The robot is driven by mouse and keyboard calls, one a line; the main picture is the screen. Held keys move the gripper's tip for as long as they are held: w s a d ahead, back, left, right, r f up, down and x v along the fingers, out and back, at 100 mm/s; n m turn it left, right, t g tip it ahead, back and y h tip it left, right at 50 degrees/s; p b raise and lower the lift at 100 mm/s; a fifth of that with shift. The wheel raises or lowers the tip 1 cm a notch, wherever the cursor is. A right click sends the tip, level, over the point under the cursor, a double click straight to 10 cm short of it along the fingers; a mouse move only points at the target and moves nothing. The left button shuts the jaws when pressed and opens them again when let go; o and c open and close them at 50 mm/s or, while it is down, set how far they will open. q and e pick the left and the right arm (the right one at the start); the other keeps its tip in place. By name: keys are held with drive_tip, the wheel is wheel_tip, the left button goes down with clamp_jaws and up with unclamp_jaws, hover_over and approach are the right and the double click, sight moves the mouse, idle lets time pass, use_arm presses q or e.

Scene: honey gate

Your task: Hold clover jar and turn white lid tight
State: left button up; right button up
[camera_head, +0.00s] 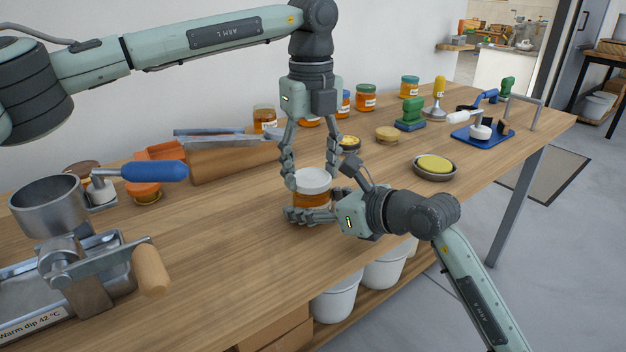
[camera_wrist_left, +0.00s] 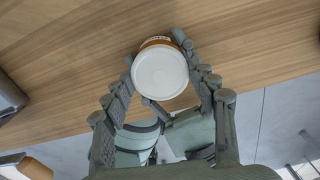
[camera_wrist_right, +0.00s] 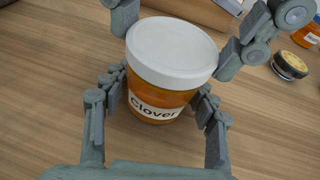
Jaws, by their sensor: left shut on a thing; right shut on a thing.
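The clover jar (camera_head: 312,198) stands upright on the wooden bench, with amber honey and a "Clover" label (camera_wrist_right: 156,112) in the right wrist view. The white lid (camera_head: 313,180) sits on its top; it also shows from above in the left wrist view (camera_wrist_left: 160,73). My left gripper (camera_head: 311,183) points down from above, shut on the white lid with a finger on each side. My right gripper (camera_head: 308,213) comes in low from the front right, shut on the jar's body. I cannot tell how tight the lid is.
Several honey jars (camera_head: 365,98) stand along the wall behind. A dish with a yellow sponge (camera_head: 434,165) and a blue tray (camera_head: 482,135) lie to the right. A metal dipping device (camera_head: 50,205) stands at the left. White buckets (camera_head: 386,268) sit under the bench.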

use_arm(q)
drive_tip(key=m, duration=0.8)
drive_tip(key=shift+c, duration=1.1)
drive_tip(key=o, duration=1.5)
drive_tip(key=o, duration=0.4)
